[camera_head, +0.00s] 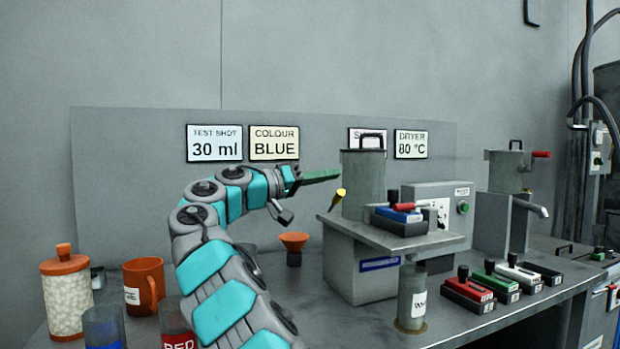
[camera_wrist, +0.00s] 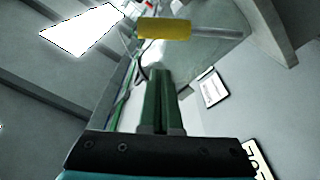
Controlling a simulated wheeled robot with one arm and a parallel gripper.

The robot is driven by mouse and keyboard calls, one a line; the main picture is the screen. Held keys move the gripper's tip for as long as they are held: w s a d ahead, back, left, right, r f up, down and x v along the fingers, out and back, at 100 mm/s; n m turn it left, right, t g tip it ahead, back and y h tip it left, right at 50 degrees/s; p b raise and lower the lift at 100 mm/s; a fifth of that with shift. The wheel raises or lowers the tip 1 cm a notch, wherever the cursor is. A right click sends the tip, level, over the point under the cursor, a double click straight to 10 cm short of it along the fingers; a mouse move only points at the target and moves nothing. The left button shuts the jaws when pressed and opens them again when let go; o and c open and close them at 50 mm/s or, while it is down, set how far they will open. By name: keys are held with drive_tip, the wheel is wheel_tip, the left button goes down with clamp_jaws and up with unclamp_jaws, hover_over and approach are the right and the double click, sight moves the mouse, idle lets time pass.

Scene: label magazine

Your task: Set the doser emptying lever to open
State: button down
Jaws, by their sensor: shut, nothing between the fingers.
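The doser is a grey cylindrical hopper (camera_head: 363,182) with a black top handle, on a grey stand. Its emptying lever with a yellow grip (camera_head: 339,197) juts out low at the hopper's left side, tilted. My gripper (camera_head: 338,175) has green fingers, shut and empty, pointing right toward the hopper just above the yellow grip. In the wrist view the shut fingers (camera_wrist: 162,75) point at the yellow grip (camera_wrist: 165,28), which lies crosswise beyond the tips. A gap shows between them there; the exact distance is unclear. The lever's pivot is not clearly visible.
A red-and-blue block set (camera_head: 398,213) sits on the doser's stand (camera_head: 362,265). An orange funnel (camera_head: 294,241), orange mug (camera_head: 144,285) and lidded pellet jar (camera_head: 67,295) stand left. Several coloured magazine blocks (camera_head: 495,284) lie front right. A control box (camera_head: 440,205) stands behind.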

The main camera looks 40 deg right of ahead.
sight(334, 202)
drive_tip(key=shift+s+a+f, duration=0.45)
drive_tip(key=shift+f, duration=0.3)
drive_tip(key=shift+s+a+f, duration=0.4)
drive_tip(key=shift+s+f, duration=0.05)
drive_tip(key=shift+f, duration=0.25)
drive_tip(key=shift+s+a+f+m+b, duration=0.2)
drive_tip(key=shift+s+f+m+b, duration=0.3)
drive_tip(key=shift+b, duration=0.75)
drive_tip(key=shift+w+r, duration=0.1)
